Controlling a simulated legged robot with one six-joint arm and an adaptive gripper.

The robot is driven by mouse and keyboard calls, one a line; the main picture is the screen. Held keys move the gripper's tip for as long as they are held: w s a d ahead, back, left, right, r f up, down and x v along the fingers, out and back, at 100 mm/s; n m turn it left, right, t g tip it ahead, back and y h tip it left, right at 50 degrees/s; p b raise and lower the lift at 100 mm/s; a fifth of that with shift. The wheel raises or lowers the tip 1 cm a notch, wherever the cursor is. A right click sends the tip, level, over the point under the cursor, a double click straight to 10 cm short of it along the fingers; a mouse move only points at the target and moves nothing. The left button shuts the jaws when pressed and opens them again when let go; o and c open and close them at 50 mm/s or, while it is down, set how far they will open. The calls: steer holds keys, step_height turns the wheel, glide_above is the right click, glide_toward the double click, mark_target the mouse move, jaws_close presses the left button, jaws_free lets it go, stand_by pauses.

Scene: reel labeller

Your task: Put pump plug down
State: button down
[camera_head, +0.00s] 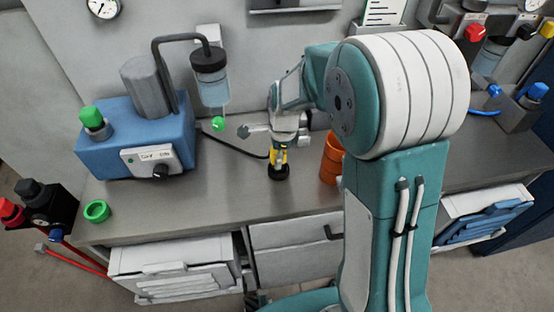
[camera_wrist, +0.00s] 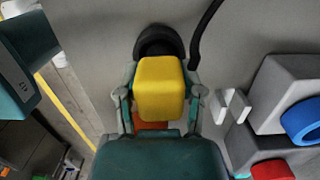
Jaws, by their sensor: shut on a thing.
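The pump plug, which I take to be the yellow piece with a black round end (camera_head: 278,172), is at my gripper (camera_head: 279,150) in the head view. It hangs upright below the gripper, over the middle of the grey counter. I cannot tell if its black end touches the counter. In the wrist view my gripper (camera_wrist: 160,112) is shut around the yellow block (camera_wrist: 160,85), one finger on each side. A black round part (camera_wrist: 158,42) shows just beyond it.
A blue pump unit (camera_head: 135,140) with a green knob stands on the left of the grey counter (camera_head: 215,195). A green ring (camera_head: 97,211) lies near the front left edge. An orange cup (camera_head: 332,160) stands close right of the plug. A black cable (camera_head: 232,146) runs behind.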

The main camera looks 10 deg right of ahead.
steer(key=shift+f, duration=0.85)
steer(key=shift+f, duration=0.1)
steer(key=shift+c, duration=1)
jaws_free()
steer(key=r, duration=0.4)
steer(key=d+r, duration=0.1)
steer(key=r, duration=0.7)
steer(key=shift+s+d+r, duration=0.1)
steer(key=shift+d+r, duration=0.05)
steer(key=shift+d, duration=0.1)
steer(key=s+d+r+n+t, duration=0.1)
steer(key=s+r+n+t, duration=0.1)
steer(key=s+n, duration=0.4)
steer(key=s+d+r+n+t+h, duration=0.1)
steer(key=s+d+r+n, duration=0.1)
steer(key=s+n, duration=0.4)
steer(key=s+d+r+n+t, duration=0.2)
steer(key=s+r+n, duration=0.2)
steer(key=s, duration=0.5)
steer(key=shift+n+t, duration=0.3)
steer(key=shift+n, duration=0.7)
